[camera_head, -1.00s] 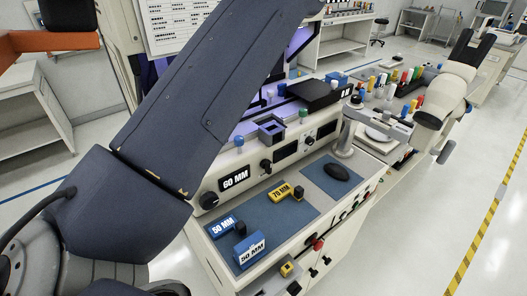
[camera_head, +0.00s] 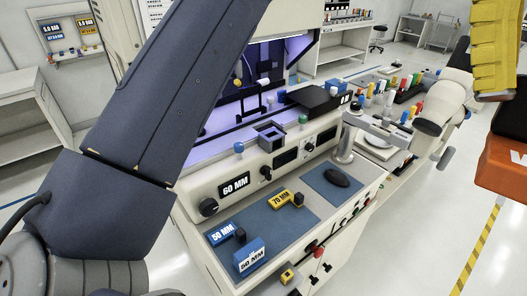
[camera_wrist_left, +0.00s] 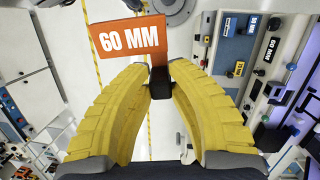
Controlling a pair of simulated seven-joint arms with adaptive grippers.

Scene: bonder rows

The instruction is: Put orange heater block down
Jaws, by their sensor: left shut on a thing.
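The orange heater block (camera_head: 503,165) hangs at the right edge of the head view, partly cut off by the frame. In the left wrist view the block (camera_wrist_left: 127,38) shows a "60 MM" label, with a dark stub between the fingertips. My left gripper (camera_wrist_left: 162,84) has yellow ribbed fingers and is shut on the block. In the head view, part of a yellow finger (camera_head: 497,45) shows above the block. The block is in the air, with white floor behind it. My right gripper is not in view.
A bench machine labelled "60 MM" (camera_head: 235,186) has a blue mat (camera_head: 225,232) holding two blue "50 MM" blocks (camera_head: 249,257) and a yellow "70 MM" block (camera_head: 280,198). A black mouse (camera_head: 337,177) lies on the smaller mat. My dark arm link crosses the left.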

